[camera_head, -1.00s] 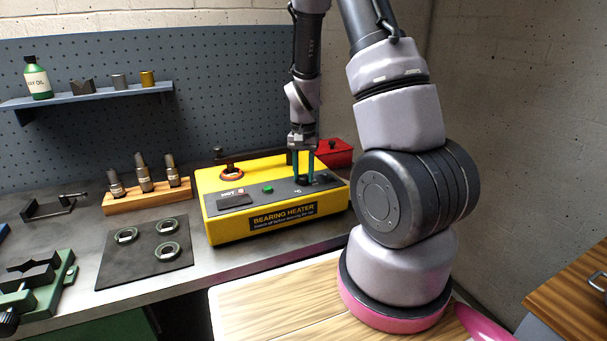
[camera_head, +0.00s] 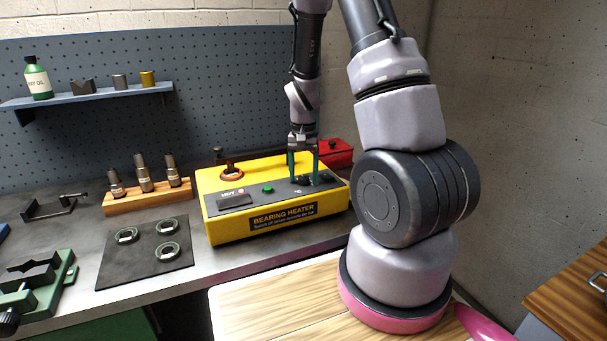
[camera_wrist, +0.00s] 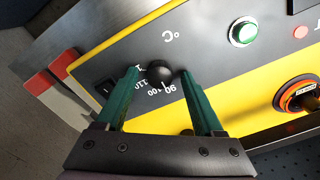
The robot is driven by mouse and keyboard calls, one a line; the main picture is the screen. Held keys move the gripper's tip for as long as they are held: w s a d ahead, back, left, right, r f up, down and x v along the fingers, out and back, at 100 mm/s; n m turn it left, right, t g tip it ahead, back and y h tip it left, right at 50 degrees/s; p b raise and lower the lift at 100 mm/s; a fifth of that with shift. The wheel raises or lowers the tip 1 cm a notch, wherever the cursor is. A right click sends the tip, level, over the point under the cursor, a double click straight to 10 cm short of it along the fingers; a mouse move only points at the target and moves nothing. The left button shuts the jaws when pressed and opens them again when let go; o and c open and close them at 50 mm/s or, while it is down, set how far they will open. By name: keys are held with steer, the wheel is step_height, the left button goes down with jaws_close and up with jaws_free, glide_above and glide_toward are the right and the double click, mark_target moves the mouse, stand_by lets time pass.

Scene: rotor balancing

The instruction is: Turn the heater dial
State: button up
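The yellow bearing heater (camera_head: 225,228) stands on the bench, with a dark control panel on top. Its small black dial (camera_wrist: 160,72) sits at the panel's right end, beside printed numbers including 90, 100 and 110. In the wrist view a °C mark is printed near it. My gripper (camera_head: 303,181) points down over the dial. Its two green fingers (camera_wrist: 159,75) are apart, one on each side of the dial, with a visible gap on both sides. The gripper holds nothing. The dial's exact setting is hard to read.
A mat (camera_head: 125,272) with rings lies to the left.

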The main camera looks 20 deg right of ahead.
step_height(320, 180, up, 11)
stand_by(0.5)
steer(key=shift+f, duration=0.1)
step_height(320, 180, up, 14)
steer(key=t+y, duration=0.1)
steer(key=t, duration=0.2)
glide_above(303, 177)
steer(key=s+a, duration=0.3)
steer(key=s, duration=0.4)
steer(key=s+a+r+n+t+y, duration=0.1)
steer(key=s+r+t, duration=0.3)
steer(key=s+r, duration=0.4)
steer(key=s+a+n, duration=0.1)
steer(key=s, duration=0.2)
steer(key=shift+a, duration=0.15)
steer(key=shift+c, duration=0.2)
